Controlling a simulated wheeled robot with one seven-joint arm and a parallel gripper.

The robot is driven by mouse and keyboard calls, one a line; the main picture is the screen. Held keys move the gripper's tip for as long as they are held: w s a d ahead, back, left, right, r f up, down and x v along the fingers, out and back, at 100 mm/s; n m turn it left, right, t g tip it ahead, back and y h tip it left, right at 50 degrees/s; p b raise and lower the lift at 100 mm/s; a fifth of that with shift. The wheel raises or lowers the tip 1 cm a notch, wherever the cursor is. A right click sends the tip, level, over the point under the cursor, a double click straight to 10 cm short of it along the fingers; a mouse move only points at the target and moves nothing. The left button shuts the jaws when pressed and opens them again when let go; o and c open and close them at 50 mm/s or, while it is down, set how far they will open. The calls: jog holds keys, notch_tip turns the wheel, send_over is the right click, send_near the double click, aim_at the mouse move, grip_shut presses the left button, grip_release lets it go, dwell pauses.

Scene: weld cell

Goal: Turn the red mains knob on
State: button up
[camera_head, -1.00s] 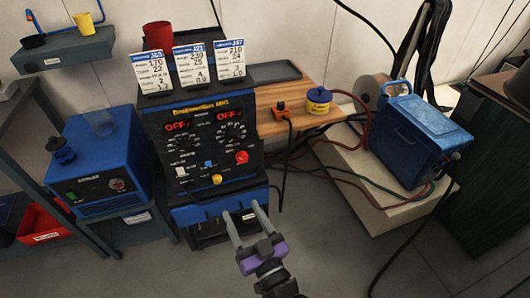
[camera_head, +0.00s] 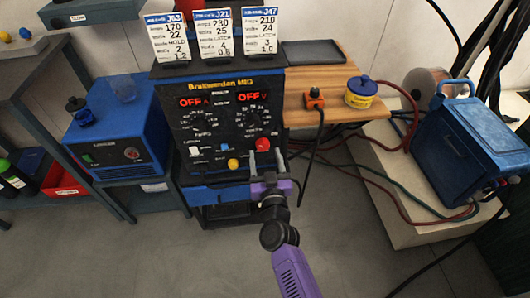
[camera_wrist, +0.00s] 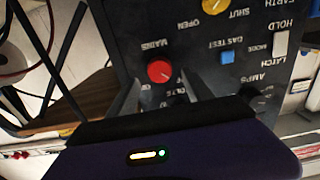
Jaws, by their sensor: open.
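The red mains knob (camera_head: 263,145) is at the lower right of the black welder panel (camera_head: 222,112). Both displays on the panel read OFF. In the wrist view the red knob (camera_wrist: 159,71) shows a small pale mark at its lower right edge, with the label MAINS beside it, upside down. My gripper (camera_head: 267,164) is open in front of the panel, with its fingers reaching up toward the knob. In the wrist view my gripper's fingers (camera_wrist: 163,98) stand apart on either side below the knob, with nothing between them. Whether a fingertip touches the panel is unclear.
A yellow knob (camera_head: 233,164), a blue button (camera_head: 228,147) and a white switch (camera_head: 195,151) sit left of the red knob. An orange plug with a black cable (camera_head: 315,100) and a yellow-blue tub (camera_head: 360,92) are on the wooden shelf at right.

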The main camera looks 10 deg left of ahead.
aim_at(263, 147)
jog(key=shift+b+x, duration=0.55)
jog(key=shift+x, duration=1)
grip_shut()
